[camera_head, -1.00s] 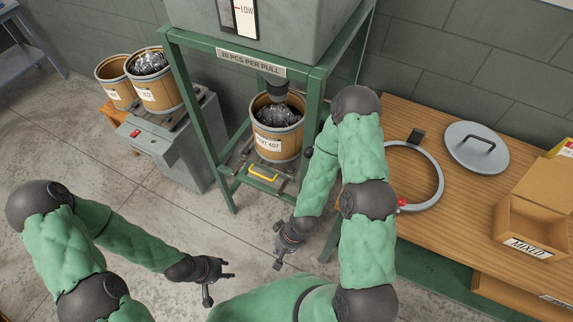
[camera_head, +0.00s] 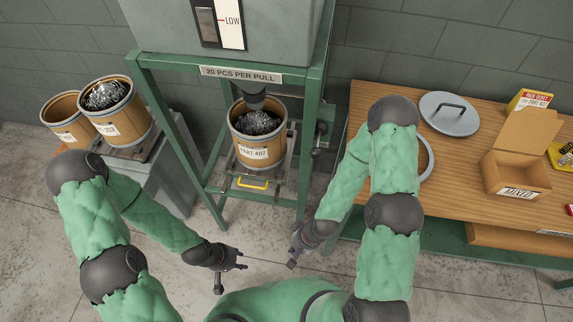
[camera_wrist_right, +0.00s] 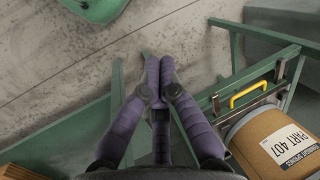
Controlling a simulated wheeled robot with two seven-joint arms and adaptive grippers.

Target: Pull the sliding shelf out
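The sliding shelf (camera_head: 232,182) sits low in the green stand, under the drum marked PART 407 (camera_head: 254,152). Its yellow handle (camera_head: 252,183) faces the front and also shows in the right wrist view (camera_wrist_right: 255,94). My right gripper (camera_head: 294,255) is in front of the stand, to the right of the handle and apart from it. In the right wrist view its purple fingers (camera_wrist_right: 160,66) are close together with nothing seen between them. My left gripper (camera_head: 238,266) is in front of the handle, clear of it, holding nothing that I can see. Its finger opening is unclear.
A wooden bench (camera_head: 450,210) stands to the right with a round lid (camera_head: 450,113) and a MIXED box (camera_head: 517,172). Two more drums stand at left, one of them (camera_head: 113,110) on a grey machine. Bare floor (camera_head: 180,215) lies before the stand.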

